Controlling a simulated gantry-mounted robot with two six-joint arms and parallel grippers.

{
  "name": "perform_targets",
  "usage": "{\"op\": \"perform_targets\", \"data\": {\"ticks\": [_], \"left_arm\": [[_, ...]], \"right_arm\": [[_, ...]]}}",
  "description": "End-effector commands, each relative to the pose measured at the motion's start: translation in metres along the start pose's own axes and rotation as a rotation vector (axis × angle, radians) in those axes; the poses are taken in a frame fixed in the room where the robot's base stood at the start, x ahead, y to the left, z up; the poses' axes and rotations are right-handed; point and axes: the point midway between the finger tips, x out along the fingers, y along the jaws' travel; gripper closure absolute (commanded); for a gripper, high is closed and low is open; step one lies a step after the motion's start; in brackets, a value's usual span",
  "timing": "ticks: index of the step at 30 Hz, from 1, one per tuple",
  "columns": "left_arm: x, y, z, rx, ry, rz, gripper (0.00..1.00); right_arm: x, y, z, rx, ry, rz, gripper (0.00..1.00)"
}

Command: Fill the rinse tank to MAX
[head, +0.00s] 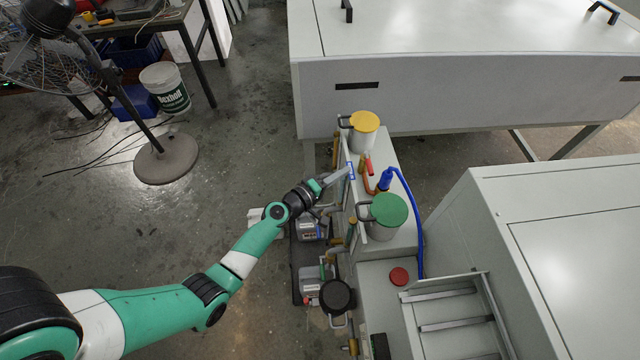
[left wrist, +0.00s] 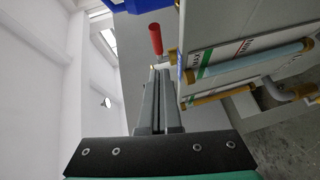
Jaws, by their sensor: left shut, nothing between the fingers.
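My left gripper (head: 349,171) is shut and empty at the left edge of the grey tank unit (head: 399,240). In the left wrist view its closed fingers (left wrist: 158,75) point toward a red lever handle (left wrist: 155,39), with no clear contact. In the head view the red handle (head: 369,164) stands just right of the fingertips. Two level tubes, one pale blue (left wrist: 255,62) and one amber (left wrist: 224,96), run beside striped labels with "MAX" lettering. I cannot tell which serves the rinse tank or read its level. My right gripper is out of view.
A yellow-lidded container (head: 364,122) and a green-lidded one (head: 388,209) flank the handle. A blue hose (head: 416,225) runs along the unit. A large grey cabinet (head: 450,95) stands behind. Open floor lies left; a white bucket (head: 165,88) stands there.

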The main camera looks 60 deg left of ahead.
Motion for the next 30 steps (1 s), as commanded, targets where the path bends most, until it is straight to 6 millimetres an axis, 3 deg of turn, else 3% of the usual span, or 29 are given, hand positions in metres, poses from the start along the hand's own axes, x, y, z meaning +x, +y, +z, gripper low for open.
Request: {"op": "perform_targets", "data": {"ticks": [1, 6, 12, 26, 28, 30], "left_arm": [[-0.017, 0.005, 0.003, -0.002, 0.0, -0.005, 1.0], [-0.058, 0.003, 0.01, -0.001, 0.002, -0.004, 1.0], [-0.082, 0.003, 0.015, -0.001, 0.003, -0.003, 1.0], [-0.084, 0.003, 0.017, 0.0, -0.001, 0.0, 1.0], [-0.078, 0.011, 0.025, 0.008, -0.021, 0.015, 1.0], [-0.064, 0.035, 0.033, 0.026, -0.048, 0.06, 1.0]], "right_arm": [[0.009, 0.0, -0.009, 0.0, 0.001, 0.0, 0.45], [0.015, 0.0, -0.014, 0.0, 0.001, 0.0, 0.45], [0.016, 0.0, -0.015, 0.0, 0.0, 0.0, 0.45], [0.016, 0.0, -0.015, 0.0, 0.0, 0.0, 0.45], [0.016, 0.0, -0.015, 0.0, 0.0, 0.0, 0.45], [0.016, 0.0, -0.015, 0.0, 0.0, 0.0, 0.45]]}}
